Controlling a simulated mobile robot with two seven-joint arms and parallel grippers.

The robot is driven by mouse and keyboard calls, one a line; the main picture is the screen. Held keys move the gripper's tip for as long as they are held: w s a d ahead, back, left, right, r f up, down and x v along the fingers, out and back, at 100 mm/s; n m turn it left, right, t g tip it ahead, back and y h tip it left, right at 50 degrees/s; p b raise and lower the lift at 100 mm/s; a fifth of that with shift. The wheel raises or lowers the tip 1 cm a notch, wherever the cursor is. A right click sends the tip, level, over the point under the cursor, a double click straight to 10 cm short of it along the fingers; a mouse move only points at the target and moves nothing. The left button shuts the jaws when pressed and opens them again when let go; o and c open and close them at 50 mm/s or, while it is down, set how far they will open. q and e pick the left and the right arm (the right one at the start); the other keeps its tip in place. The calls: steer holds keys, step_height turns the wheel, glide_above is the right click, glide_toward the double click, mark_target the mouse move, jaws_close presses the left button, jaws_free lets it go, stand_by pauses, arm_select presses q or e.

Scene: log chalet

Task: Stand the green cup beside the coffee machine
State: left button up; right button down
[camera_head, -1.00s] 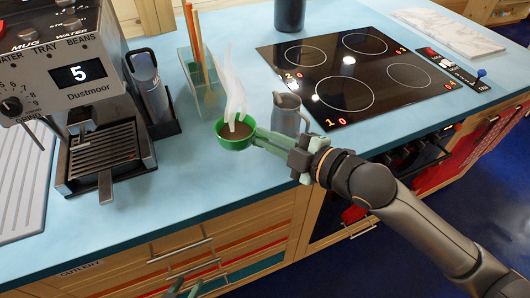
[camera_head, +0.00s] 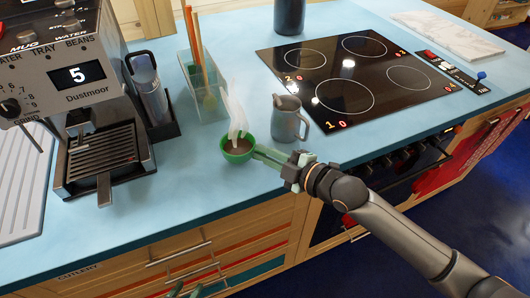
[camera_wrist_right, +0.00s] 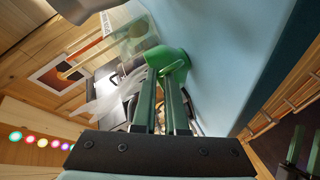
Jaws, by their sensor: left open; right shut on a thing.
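The green cup (camera_head: 238,158) holds brown coffee and steams. It is upright over the blue counter, right of the coffee machine (camera_head: 88,92) with a clear gap between them; I cannot tell if its base touches the counter. My right gripper (camera_head: 262,154) is shut on the cup from its right side. The right wrist view shows the cup (camera_wrist_right: 168,58) at the fingertips. My left gripper (camera_head: 188,290) is open and empty at the bottom edge, low in front of the drawers, mostly out of frame.
A grey metal pitcher (camera_head: 287,122) stands just behind the right gripper. A clear holder with wooden utensils (camera_head: 205,90) and a dark caddy with a grey container (camera_head: 150,95) stand behind. The hob (camera_head: 350,75) is at right. Counter between machine and cup is bare.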

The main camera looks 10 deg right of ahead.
steer(key=shift+f, duration=0.1)
steer(key=c, duration=1)
jaws_free()
steer(key=shift+o, duration=0.2)
steer(key=shift+s+d, duration=0.15)
steer(key=shift+s, duration=0.05)
steer(key=v, duration=1.1)
steer(key=s+d+f+m+h, duration=0.1)
steer(key=s+f+m, duration=0.3)
steer(key=f, duration=0.5)
steer(key=s+d+f+m+g+h, duration=0.1)
steer(key=s+f+m+h, duration=0.3)
steer(key=f+m, duration=0.4)
steer(key=s+d+f+m+g+h, duration=0.1)
steer(key=s+d+f+m+h, duration=0.1)
steer(key=s+f+m, duration=0.3)
step_height(320, 180, down, 5)
steer(key=shift+s+d+r+m+h, duration=0.25)
steer(key=shift+d+m+h, duration=0.1)
steer(key=shift+m+h, duration=0.25)
